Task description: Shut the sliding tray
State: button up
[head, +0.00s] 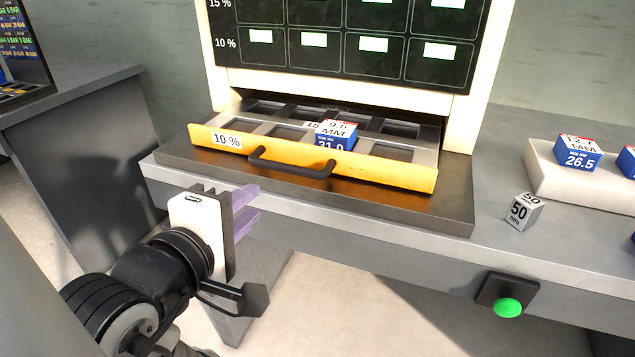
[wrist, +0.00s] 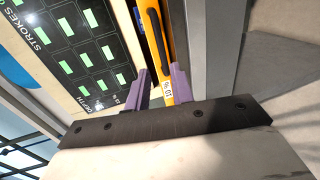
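The sliding tray (head: 400,174) has a yellow front with a "10 %" label and stands partly pulled out of the cream-framed panel. Its black bar handle (head: 290,165) is on the front. A blue and white block (head: 336,134) marked 31.0 sits in the tray among several square recesses. My gripper (head: 257,201), with purple fingers, is open and empty, in front of and below the tray's left part, apart from it. In the wrist view the yellow tray front (wrist: 154,42) shows beyond and between the open fingers (wrist: 162,80).
A dark plate (head: 440,212) lies under the tray on the grey bench. To the right are a small "50" cube (head: 523,210), a white pad (head: 548,172) with blue blocks, and a green button (head: 508,308) on the bench front. Another bench (head: 85,85) stands at left.

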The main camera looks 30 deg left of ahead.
jog(key=w+p, duration=0.1)
jog(key=p, duration=0.6)
send_near(290, 171)
jog(key=w, duration=0.1)
jog(key=b+x, duration=0.2)
jog(key=x, duration=0.6)
jog(key=shift+a+f, duration=0.1)
jog(key=shift+a, duration=0.05)
grip_shut()
